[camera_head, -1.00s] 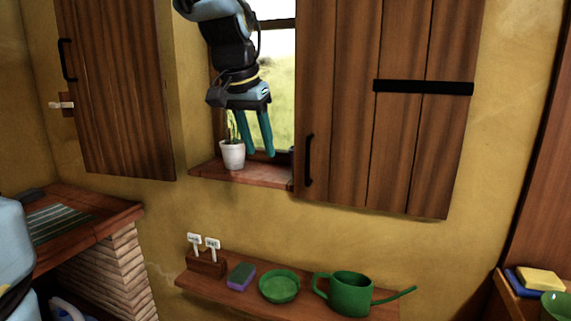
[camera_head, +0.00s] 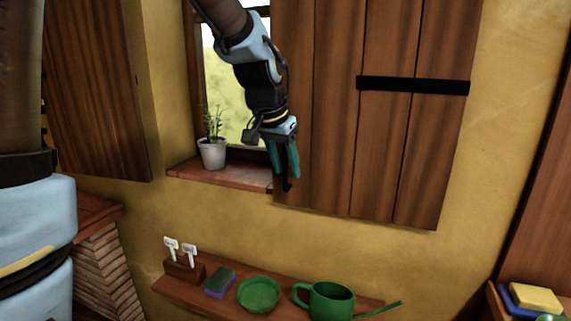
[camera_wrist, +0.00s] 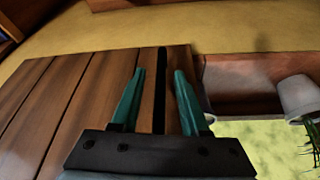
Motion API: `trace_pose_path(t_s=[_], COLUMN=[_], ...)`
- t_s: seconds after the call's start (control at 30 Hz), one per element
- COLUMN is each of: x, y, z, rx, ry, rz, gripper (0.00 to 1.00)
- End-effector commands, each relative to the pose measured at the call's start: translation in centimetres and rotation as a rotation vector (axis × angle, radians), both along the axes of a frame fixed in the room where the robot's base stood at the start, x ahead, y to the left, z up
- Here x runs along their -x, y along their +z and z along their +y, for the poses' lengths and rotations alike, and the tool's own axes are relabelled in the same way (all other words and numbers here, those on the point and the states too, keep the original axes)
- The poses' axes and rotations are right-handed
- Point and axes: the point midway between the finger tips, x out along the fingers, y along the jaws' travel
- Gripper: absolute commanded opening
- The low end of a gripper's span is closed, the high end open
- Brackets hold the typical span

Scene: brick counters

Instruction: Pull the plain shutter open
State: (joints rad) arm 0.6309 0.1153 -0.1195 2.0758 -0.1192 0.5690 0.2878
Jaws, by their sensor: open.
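Two brown plank shutters flank the window. The left shutter (camera_head: 95,90) shows no black strap on its visible face. The right shutter (camera_head: 335,130) carries a black strap (camera_head: 415,85); its planks also show in the wrist view (camera_wrist: 70,110). My gripper (camera_head: 285,175) is open at the right shutter's window-side edge, by its black handle (camera_head: 288,186). In the wrist view, the dark handle bar (camera_wrist: 160,90) lies between the two teal fingers (camera_wrist: 159,75), with a gap on each side. In the head view my fingers hide most of the handle.
A white potted plant (camera_head: 213,152) stands on the window sill (camera_head: 225,175), left of my gripper. Below, a wall shelf (camera_head: 215,303) holds plant labels, a sponge (camera_head: 220,283), a green dish (camera_head: 258,293) and a green watering can (camera_head: 332,302). The wall between sill and shelf is clear.

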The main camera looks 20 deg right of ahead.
Motion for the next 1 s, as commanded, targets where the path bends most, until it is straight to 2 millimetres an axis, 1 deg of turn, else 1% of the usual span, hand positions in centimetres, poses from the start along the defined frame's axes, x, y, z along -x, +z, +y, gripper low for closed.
trace_pose_path(t_s=[0.2, 0.6, 1.0], x=[0.0, -0.01, -0.01], y=[-0.04, -0.02, -0.01], z=[0.0, 0.02, 0.03], rx=[0.0, 0.0, 0.0], ry=[0.0, 0.001, 0.001], rz=[0.0, 0.0, 0.0], gripper=[0.45, 0.0, 0.0])
